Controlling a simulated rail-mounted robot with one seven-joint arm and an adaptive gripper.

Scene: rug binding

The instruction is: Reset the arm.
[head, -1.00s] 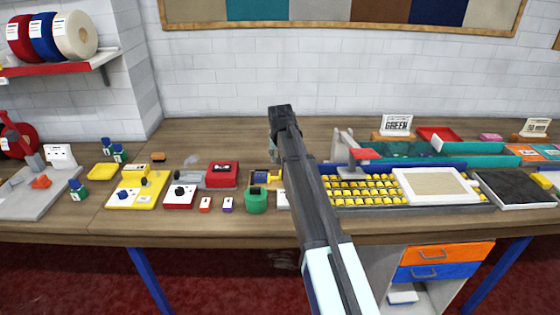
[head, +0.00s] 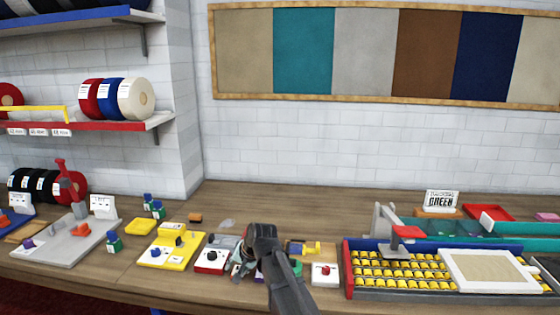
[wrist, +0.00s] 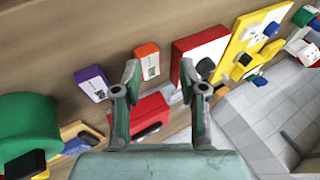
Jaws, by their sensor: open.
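My gripper (head: 242,268) is in the lower middle of the head view, over the front part of the bench. In the wrist view my gripper (wrist: 160,80) has its two fingers spread apart with nothing held between them. A red box (wrist: 140,110) shows behind and between the fingers. A small orange labelled box (wrist: 147,62) and a purple one (wrist: 92,82) lie beyond the left finger. A red and white block with a black knob (wrist: 205,58) is beside the right finger. My arm hides part of the bench in the head view.
A yellow board (head: 160,258) lies left of my gripper. The blue-framed tray of yellow pieces (head: 400,268) and a red-topped stand (head: 405,233) are at right. Shelves with spools (head: 135,98) hang at left. The bench's back strip (head: 290,200) is clear.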

